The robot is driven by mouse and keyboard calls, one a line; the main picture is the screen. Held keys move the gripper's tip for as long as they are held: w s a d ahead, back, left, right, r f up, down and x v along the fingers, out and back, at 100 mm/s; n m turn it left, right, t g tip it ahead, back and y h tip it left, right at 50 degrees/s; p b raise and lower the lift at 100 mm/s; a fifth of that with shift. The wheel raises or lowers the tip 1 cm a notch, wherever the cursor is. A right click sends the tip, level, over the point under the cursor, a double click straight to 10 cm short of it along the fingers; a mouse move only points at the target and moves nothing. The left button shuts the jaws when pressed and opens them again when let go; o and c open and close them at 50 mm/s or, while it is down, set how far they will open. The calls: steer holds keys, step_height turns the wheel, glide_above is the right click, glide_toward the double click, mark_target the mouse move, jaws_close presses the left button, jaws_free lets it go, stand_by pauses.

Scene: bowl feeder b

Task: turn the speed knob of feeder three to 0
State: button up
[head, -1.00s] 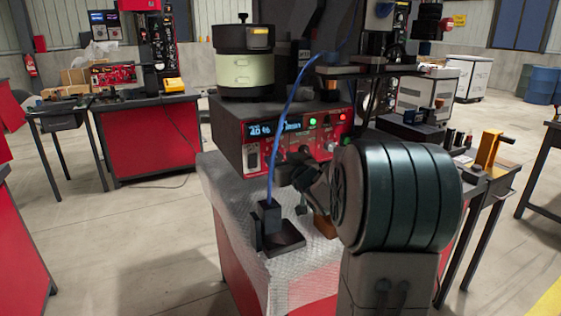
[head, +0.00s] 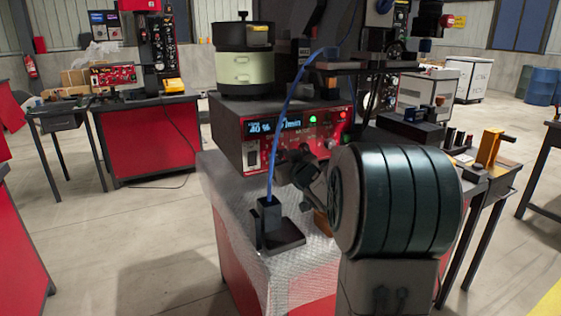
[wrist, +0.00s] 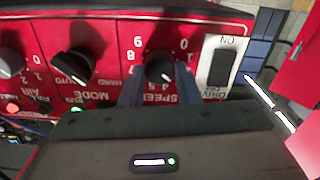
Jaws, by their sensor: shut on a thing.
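The red control box of the feeder (head: 228,150) stands on the metal-topped bench, its lit display (head: 262,127) reading about 40 % with a per-minute figure beside it. In the wrist view the black speed knob (wrist: 160,68) sits on the red panel between the fingers of my gripper (wrist: 159,82), which are closed on it from both sides. Numbers ring the knob, with a 0 at its upper right. I cannot tell exactly where its pointer stands. In the head view my arm hides the fingers and the knob.
The black mode knob (wrist: 73,66) and a grey knob (wrist: 11,62) lie left of the fingers. A black rocker switch (wrist: 222,66) in a white plate is close on the right. A blue cable (head: 278,115) hangs before the box to a black block (head: 270,215).

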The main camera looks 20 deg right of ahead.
steer(key=n+b, duration=0.3)
steer(key=shift+a+f+n, duration=0.1)
steer(key=shift+f+n, duration=0.1)
steer(key=shift+n, duration=0.1)
steer(key=shift+n+b, duration=4.4)
steer(key=shift+n, duration=1.9)
steer(key=o, duration=1)
steer(key=s+p, duration=0.1)
steer(key=s, duration=0.6)
steer(key=s+p, duration=0.1)
steer(key=s, duration=0.5)
steer(key=shift+s+d, duration=0.2)
steer(key=shift+s, duration=0.2)
